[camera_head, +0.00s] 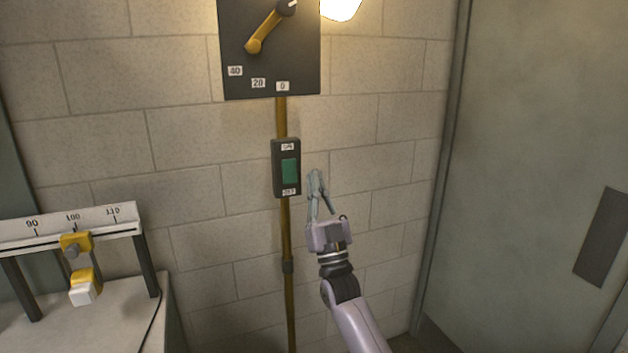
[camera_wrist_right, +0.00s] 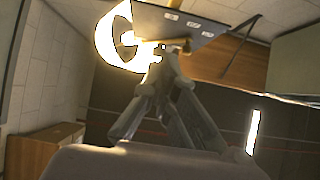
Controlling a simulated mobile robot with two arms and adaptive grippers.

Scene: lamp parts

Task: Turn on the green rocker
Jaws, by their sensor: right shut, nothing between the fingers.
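The green rocker (camera_head: 290,171) sits in a dark upright switch box (camera_head: 278,183) on the wall, in the middle of the head view. The box has a white label above the rocker and one below it. The lower label appears to read OFF; the upper one is too small to read surely. My right gripper (camera_head: 315,173) is shut and empty, pointing up just to the right of the box. A small gap shows between them in the picture. In the right wrist view its fingers (camera_wrist_right: 157,62) meet at the tips. My left gripper is not in view.
Above is a dark panel (camera_head: 235,35) with a yellow lever (camera_head: 262,33) and number labels, beside a glowing lamp (camera_head: 341,8). A brown conduit (camera_head: 291,305) runs down the wall. A scale with a yellow slider (camera_head: 76,243) stands on a bench at left. A grey door (camera_head: 530,130) is at right.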

